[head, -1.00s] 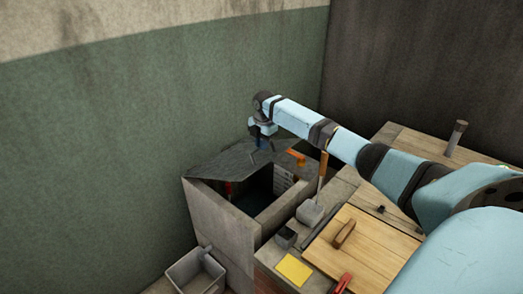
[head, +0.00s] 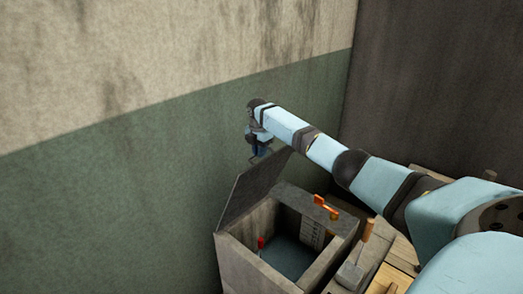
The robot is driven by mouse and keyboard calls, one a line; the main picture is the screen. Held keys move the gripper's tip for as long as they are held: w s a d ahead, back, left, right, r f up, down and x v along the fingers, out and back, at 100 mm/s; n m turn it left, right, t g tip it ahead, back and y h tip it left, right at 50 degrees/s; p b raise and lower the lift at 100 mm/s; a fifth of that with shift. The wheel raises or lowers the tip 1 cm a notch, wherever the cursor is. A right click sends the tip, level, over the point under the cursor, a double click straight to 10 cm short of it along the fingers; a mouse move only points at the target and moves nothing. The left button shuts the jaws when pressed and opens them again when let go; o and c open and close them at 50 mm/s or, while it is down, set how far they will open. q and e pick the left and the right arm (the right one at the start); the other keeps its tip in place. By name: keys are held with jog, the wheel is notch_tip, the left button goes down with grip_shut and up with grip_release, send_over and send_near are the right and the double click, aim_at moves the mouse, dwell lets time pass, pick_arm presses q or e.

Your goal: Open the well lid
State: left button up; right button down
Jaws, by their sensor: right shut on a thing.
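The well lid (head: 250,188) is a dark grey slab, tilted steeply up at the left back side of the square concrete well (head: 248,262). The well's opening shows its inside, with a bluish-grey surface (head: 284,252) at the bottom. My right gripper (head: 260,157) is at the upper edge of the lid, shut on it. The fingertips are small and partly hidden in the picture. My left gripper is not in view.
A wooden-handled tool (head: 360,250) stands right of the well. Green-and-cream walls (head: 150,150) close off the back.

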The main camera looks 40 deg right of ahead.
jog(key=shift+w+a+f, duration=0.15)
jog(key=shift+a+f, duration=0.1)
jog(key=shift+f, duration=0.1)
jog(key=c, duration=1.2)
grip_release()
jog(key=shift+w+f, duration=0.1)
jog(key=shift+o, duration=0.2)
jog(key=shift+w+d+f, duration=0.1)
jog(key=shift+w+d, duration=0.1)
jog(key=shift+w, duration=0.15)
notch_tip(320, 180, up, 14)
jog(key=b, duration=0.2)
jog(key=shift+w, duration=0.35)
jog(key=shift+f, duration=0.15)
